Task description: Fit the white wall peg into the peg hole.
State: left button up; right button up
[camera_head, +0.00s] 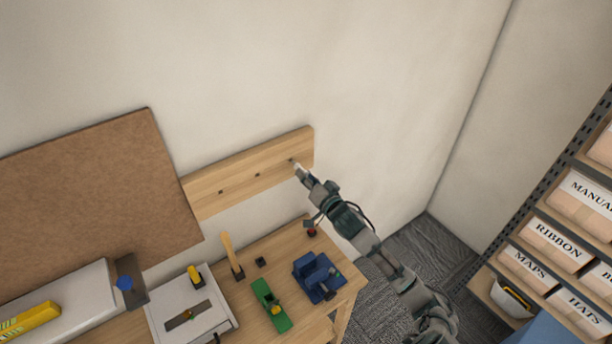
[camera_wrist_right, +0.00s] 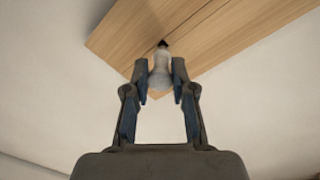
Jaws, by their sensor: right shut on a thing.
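The white wall peg (camera_wrist_right: 160,72) is held between the fingertips of my right gripper (camera_wrist_right: 160,80). In the head view my right gripper (camera_head: 304,176) is up at the right end of the wooden peg board (camera_head: 230,181) on the wall. A dark peg hole (camera_wrist_right: 163,43) shows right at the peg's far tip in the wrist view. I cannot tell whether the tip is inside the hole or just in front of it. Two other holes in the board, the middle one (camera_head: 257,175) and the left one (camera_head: 220,192), are empty. My left gripper is not in view.
A wooden workbench (camera_head: 262,246) below the board carries a blue vise (camera_head: 317,277), a green plane (camera_head: 270,304) and a grey-white box (camera_head: 188,312). A cork board (camera_head: 90,190) hangs to the left. A shelf (camera_head: 545,250) with labelled bins stands at right. The wall above is bare.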

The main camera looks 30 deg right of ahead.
jog(key=shift+p, duration=0.35)
dwell(0.5)
jog(key=shift+w+a+p, duration=0.1)
jog(key=shift+w+p, duration=0.3)
jog(key=shift+w, duration=1.15)
jog(key=o, duration=1)
jog(key=shift+c, duration=0.2)
jog(key=shift+s+f, duration=0.1)
jog(key=shift+s, duration=0.25)
jog(key=s, duration=1.1)
jog(key=shift+d, duration=0.25)
jog(key=shift+s, duration=0.1)
